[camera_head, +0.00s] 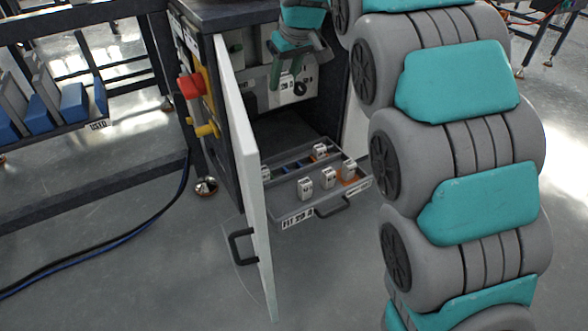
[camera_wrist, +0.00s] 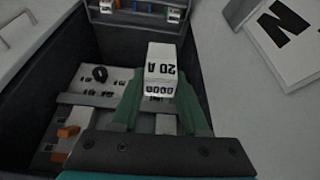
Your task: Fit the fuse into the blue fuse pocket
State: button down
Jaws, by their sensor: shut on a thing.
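In the wrist view a white block-shaped fuse (camera_wrist: 160,68) marked "20 A" is between the fingers of my gripper (camera_wrist: 158,100), which is shut on it. The print appears upside down. In the head view my gripper (camera_head: 292,72) is at the cabinet opening, above the pulled-out drawer. Blue parts (camera_head: 292,166) show in the drawer, but I cannot tell whether one is the blue fuse pocket. A light panel (camera_wrist: 85,100) with orange parts lies behind the fuse in the wrist view; the fuse and fingers hide part of it.
The drawer (camera_head: 297,212) holds several white fuses (camera_head: 305,188). The cabinet's white door (camera_head: 250,160) stands open left of it. A red knob (camera_head: 191,86) and yellow parts are on the cabinet's side. A rack with blue bins (camera_head: 74,102) stands at far left.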

jog(key=shift+m, duration=0.3)
jog(key=w+f+b, duration=0.1)
jog(key=w+f, duration=0.2)
jog(key=f, duration=0.8)
jog(key=w+f+b, duration=0.2)
jog(key=w+f, duration=0.1)
jog(key=f, duration=0.8)
jog(key=w+d+f+b, duration=0.1)
jog(key=w+f+b, duration=0.1)
jog(key=f, duration=0.8)
jog(key=shift+w+d+f, duration=0.1)
jog(key=shift+w+f, duration=0.3)
jog(key=shift+w, duration=0.25)
jog(key=shift+f+b, duration=0.4)
